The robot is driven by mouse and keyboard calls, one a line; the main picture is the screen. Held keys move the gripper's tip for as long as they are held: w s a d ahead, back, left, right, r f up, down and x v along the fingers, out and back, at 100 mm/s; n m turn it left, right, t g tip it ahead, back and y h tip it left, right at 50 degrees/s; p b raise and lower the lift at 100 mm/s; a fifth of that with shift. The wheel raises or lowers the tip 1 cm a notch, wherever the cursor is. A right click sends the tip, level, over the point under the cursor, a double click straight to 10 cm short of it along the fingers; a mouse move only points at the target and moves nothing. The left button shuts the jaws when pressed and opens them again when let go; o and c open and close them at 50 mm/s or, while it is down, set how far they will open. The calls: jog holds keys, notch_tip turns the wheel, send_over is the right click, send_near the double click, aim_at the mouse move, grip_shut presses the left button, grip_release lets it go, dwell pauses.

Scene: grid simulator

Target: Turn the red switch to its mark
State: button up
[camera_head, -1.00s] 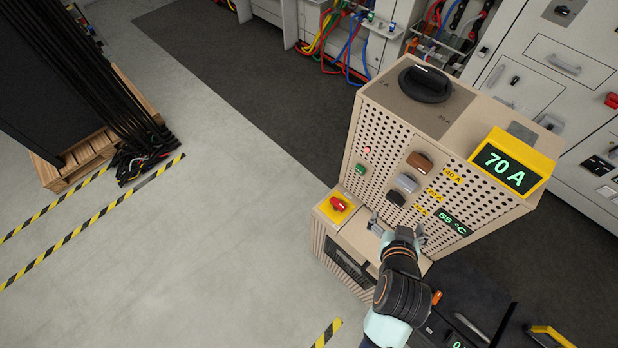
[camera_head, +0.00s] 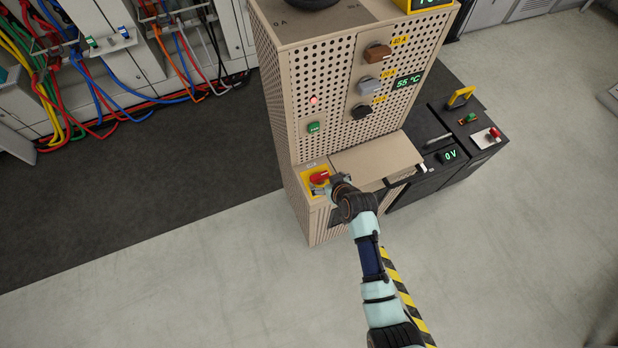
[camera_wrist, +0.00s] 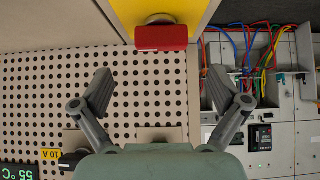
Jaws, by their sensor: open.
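The red switch (camera_head: 319,177) sits on a yellow plate (camera_head: 311,190) on the low box at the left front of the beige perforated cabinet. In the wrist view the red switch (camera_wrist: 161,38) is at the top middle, just beyond the fingers. My gripper (camera_head: 334,183) is right beside the switch in the head view. In the wrist view my gripper (camera_wrist: 162,90) has its two fingers spread wide, with nothing between them. The fingertips look apart from the switch. The switch's mark cannot be made out.
The cabinet face carries a green button (camera_head: 313,127), brown (camera_head: 377,52), grey (camera_head: 368,86) and black (camera_head: 360,112) knobs, and a 55 °C display (camera_head: 408,81). A dark bench unit (camera_head: 425,190) stands to the right. Open floor lies in front.

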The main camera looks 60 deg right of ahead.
aim_at(320, 176)
jog(key=b+x, duration=0.2)
jog(key=x, duration=0.4)
jog(key=shift+f, duration=0.1)
jog(key=shift+w+d+f, duration=0.3)
jog(key=shift+w+f, duration=0.05)
jog(key=shift+w, duration=0.1)
jog(key=c, duration=1.2)
